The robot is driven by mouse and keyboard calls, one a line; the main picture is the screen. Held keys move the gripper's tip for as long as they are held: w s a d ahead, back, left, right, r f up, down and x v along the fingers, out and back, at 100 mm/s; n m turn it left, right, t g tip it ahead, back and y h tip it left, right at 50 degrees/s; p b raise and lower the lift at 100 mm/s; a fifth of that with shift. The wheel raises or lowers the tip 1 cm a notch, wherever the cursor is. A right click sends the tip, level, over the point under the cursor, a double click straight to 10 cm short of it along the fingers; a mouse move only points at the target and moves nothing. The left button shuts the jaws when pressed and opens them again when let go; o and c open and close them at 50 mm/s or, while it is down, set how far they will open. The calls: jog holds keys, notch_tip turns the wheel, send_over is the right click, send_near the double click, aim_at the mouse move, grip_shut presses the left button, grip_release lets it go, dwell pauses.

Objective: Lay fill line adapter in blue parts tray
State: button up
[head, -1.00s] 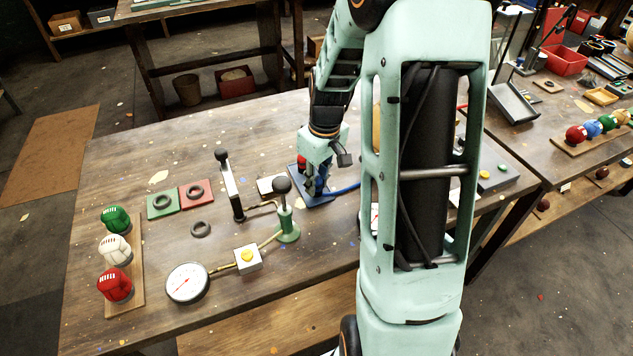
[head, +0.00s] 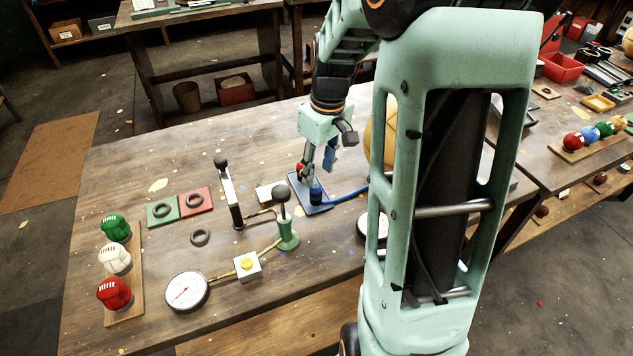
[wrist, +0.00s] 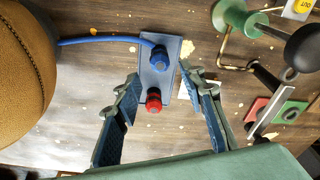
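The blue parts tray (head: 320,208) is a small flat blue plate on the bench, also in the wrist view (wrist: 172,84). A blue fitting with a blue hose (head: 316,191) stands on it and looks like the fill line adapter; the wrist view shows it near the tray's far end (wrist: 160,59). A red fitting (wrist: 153,99) stands at the tray's near end. My gripper (head: 318,170) is above the tray, fingers apart and empty. In the wrist view my gripper (wrist: 159,78) has one finger on each side of the tray, touching neither fitting.
A large tan leather ball (wrist: 20,75) is close beside my gripper. A green-based lever with a black knob (head: 284,215) and a black-knobbed lever (head: 230,195) stand left of the tray. A gauge (head: 187,291) lies in front.

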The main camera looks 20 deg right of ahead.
aim_at(320, 191)
jog(key=r, duration=0.4)
jog(key=shift+s+d+r, duration=0.1)
jog(key=shift+s, duration=0.15)
